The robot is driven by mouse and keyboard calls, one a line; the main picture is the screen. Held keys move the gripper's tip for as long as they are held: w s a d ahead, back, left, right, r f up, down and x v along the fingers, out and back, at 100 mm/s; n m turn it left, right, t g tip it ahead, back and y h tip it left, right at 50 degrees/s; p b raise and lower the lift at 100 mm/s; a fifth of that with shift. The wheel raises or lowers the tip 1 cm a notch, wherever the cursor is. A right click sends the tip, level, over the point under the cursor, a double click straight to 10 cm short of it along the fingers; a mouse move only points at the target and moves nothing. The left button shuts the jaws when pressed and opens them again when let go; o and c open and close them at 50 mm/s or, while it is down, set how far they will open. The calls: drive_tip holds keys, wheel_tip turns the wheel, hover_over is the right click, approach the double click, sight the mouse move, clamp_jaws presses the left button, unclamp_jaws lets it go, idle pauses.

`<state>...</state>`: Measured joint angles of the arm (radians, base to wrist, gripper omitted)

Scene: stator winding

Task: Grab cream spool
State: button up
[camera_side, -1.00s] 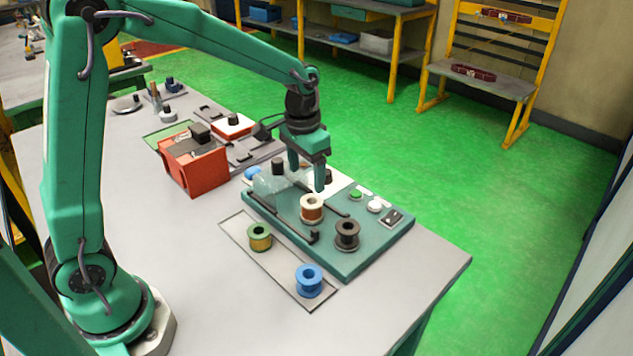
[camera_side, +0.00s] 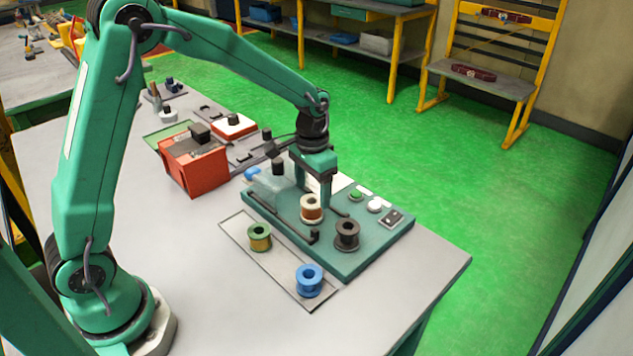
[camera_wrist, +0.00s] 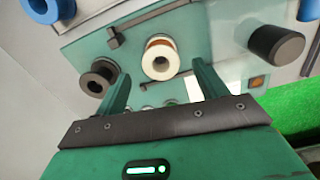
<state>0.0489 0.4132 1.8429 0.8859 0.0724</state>
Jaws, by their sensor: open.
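The cream spool (camera_side: 311,208), with copper-brown winding, stands upright on the teal fixture board (camera_side: 375,247) in the side view. In the wrist view the cream spool (camera_wrist: 160,60) shows ahead of the fingertips, between their lines. My gripper (camera_side: 313,190) is open and empty, pointing down just behind and above the cream spool. In the wrist view my gripper's two fingers (camera_wrist: 157,80) are spread apart. I cannot tell whether either finger touches the spool.
A black spool (camera_side: 347,235) stands on the board close to the cream one. A green spool (camera_side: 259,237) and a blue spool (camera_side: 309,281) stand on a marked strip in front. An orange-red box (camera_side: 194,166) stands to the left. The front table area is clear.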

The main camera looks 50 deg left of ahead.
sight(313, 199)
drive_tip(key=shift+f, duration=0.1)
drive_tip(key=shift+w+a+f, duration=0.1)
drive_tip(key=shift+f, duration=2.4)
drive_tip(key=shift+c, duration=0.4)
drive_tip(key=c, duration=1.1)
drive_tip(key=shift+o, duration=0.2)
drive_tip(key=shift+r, duration=0.15)
drive_tip(key=shift+r, duration=0.45)
wheel_tip(313, 199, up, 3)
drive_tip(key=shift+r, duration=0.15)
drive_tip(key=s+d+r, duration=0.6)
drive_tip(key=d, duration=0.3)
drive_tip(key=shift+s+d+r, duration=0.25)
drive_tip(key=shift+d+r, duration=0.05)
drive_tip(key=shift+d, duration=0.1)
